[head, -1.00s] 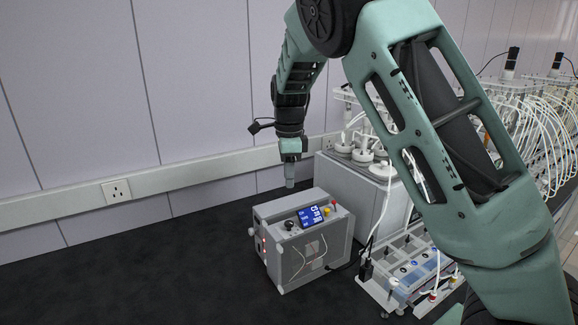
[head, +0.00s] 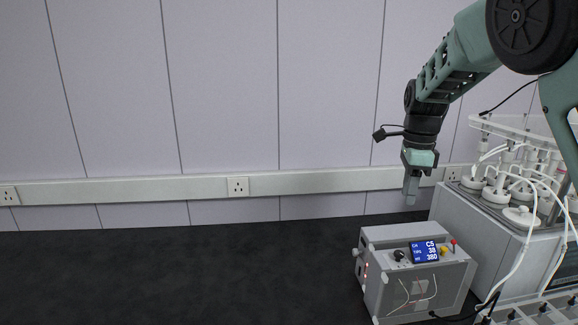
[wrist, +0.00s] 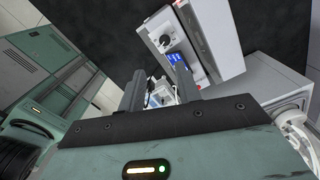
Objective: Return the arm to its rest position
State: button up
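My gripper (head: 411,198) points down in the head view, above and slightly behind the grey control box, apart from it. In the wrist view, the two dark fingers of my gripper (wrist: 162,84) stand apart with a gap between them, and nothing is held there. In the head view the fingers are seen edge on. My arm comes in from the upper right, bent, with its upper part cut off by the picture edge.
The grey control box (head: 420,283) with a blue display stands on the dark bench top (head: 180,275). Reactors with white lids and tubes (head: 495,190) stand to its right. A wall with a socket rail (head: 310,182) runs behind. The bench left of the box is clear.

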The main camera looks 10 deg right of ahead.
jog(key=s+a+f+n+y+b, duration=0.1)
jog(key=s+a+f+n+b, duration=0.35)
jog(key=s+a+n, duration=1.05)
jog(key=s+a+f+n, duration=0.2)
jog(key=s+f+n, duration=0.1)
jog(key=s+n, duration=0.4)
jog(key=s+a+f+n+b, duration=0.1)
jog(key=s+a+f+n, duration=0.2)
jog(key=s+n, duration=0.5)
jog(key=s, duration=0.4)
jog(key=shift+s+a+f+h, duration=0.25)
jog(key=shift+a+f+h, duration=0.05)
jog(key=shift+f, duration=0.1)
